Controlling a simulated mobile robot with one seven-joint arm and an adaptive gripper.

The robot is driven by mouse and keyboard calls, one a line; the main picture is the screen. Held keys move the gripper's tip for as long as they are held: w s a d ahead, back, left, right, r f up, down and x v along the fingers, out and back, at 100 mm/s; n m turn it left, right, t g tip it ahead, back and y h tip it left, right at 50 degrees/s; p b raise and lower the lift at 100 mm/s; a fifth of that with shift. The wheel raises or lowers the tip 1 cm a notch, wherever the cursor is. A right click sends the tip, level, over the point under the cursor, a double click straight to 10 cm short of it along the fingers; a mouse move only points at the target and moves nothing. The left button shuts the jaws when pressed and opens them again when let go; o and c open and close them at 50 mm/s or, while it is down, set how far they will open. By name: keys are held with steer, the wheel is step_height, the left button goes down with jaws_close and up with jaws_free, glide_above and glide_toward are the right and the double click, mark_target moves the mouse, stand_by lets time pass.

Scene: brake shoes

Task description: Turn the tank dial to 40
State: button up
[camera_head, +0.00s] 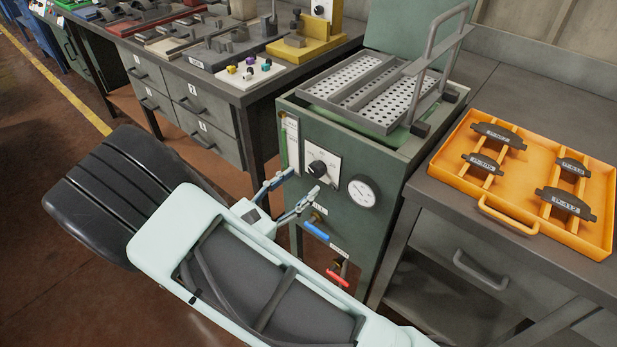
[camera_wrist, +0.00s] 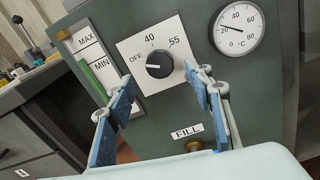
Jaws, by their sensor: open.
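The tank dial (camera_head: 317,168) is a round black knob on a white plate on the front of the green tank. In the wrist view the dial (camera_wrist: 159,65) has a white mark pointing left, towards OFF; 40 is printed above it and 55 at its upper right. My gripper (camera_head: 298,187) is open and empty in front of the panel, close to the dial. In the wrist view the gripper's blue-padded fingers (camera_wrist: 160,77) stand apart to the lower left and lower right of the dial. I cannot tell whether either finger touches it.
A round temperature gauge (camera_wrist: 238,28) sits right of the dial, its needle near 20. A level tube (camera_wrist: 97,72) is at its left. Blue (camera_head: 316,231) and red (camera_head: 337,278) valve handles sit below. An orange tray (camera_head: 522,226) with brake shoes lies on the right bench.

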mark_target(313, 172)
steer(key=shift+x, duration=2.15)
steer(key=shift+c, duration=0.4)
steer(key=c, duration=1.1)
